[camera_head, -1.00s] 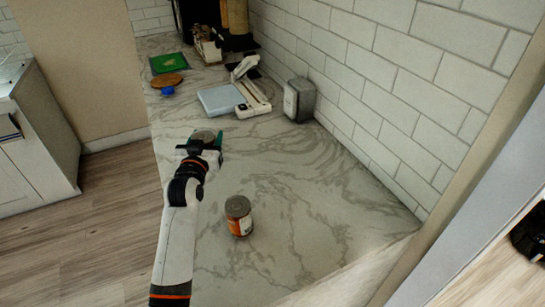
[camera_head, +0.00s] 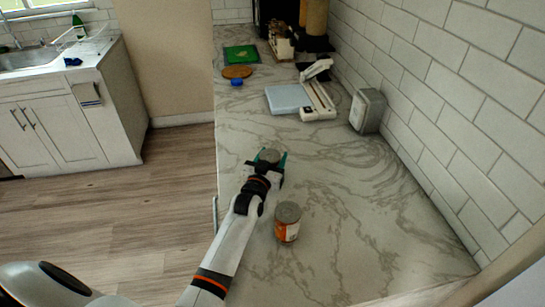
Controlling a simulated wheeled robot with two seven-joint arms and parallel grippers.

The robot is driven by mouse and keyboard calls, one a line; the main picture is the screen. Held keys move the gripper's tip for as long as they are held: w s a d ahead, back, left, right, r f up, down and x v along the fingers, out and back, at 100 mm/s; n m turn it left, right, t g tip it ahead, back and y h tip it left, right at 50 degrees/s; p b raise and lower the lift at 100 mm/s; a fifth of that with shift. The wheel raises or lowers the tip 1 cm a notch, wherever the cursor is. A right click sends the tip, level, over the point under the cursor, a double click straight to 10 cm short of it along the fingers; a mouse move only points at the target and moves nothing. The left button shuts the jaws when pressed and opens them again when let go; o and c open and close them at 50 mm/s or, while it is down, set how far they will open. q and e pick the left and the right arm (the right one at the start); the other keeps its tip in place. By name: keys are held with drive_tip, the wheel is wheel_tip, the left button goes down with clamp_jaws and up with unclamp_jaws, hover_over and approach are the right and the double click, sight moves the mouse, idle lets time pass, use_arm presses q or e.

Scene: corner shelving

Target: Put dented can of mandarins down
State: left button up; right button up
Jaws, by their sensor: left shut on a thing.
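My left gripper (camera_head: 267,160) has teal fingers and is shut on a can (camera_head: 270,155), whose round grey top shows between them. The can is upright, over or on the marble counter (camera_head: 340,200); I cannot tell if its base touches. Its label and sides are hidden by the gripper. A second can (camera_head: 288,222), with an orange and white label and a grey lid, stands upright on the counter nearer to me, right of my left arm. I cannot make out a dent on either can. My right gripper is not in view.
Farther back on the counter are a white and pale blue device (camera_head: 290,99), a grey box (camera_head: 367,110) by the tiled wall, a green mat (camera_head: 240,54), a round wooden board (camera_head: 237,72) and a blue item (camera_head: 237,83). The counter right of the cans is clear.

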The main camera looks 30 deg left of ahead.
use_arm(q)
drive_tip(key=o, duration=0.8)
drive_tip(key=shift+f, duration=0.1)
drive_tip(key=shift+c, duration=0.2)
drive_tip(key=o, duration=0.4)
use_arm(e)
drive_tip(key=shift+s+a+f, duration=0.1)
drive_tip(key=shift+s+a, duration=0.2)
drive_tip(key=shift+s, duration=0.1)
use_arm(q)
drive_tip(key=shift+o, duration=0.2)
drive_tip(key=s, duration=0.3)
drive_tip(key=s+d+b, duration=0.1)
drive_tip(key=s, duration=0.7)
drive_tip(key=shift+d+b, duration=0.25)
drive_tip(key=shift+b, duration=0.05)
drive_tip(key=shift+s+d, duration=0.1)
drive_tip(key=shift+s, duration=0.4)
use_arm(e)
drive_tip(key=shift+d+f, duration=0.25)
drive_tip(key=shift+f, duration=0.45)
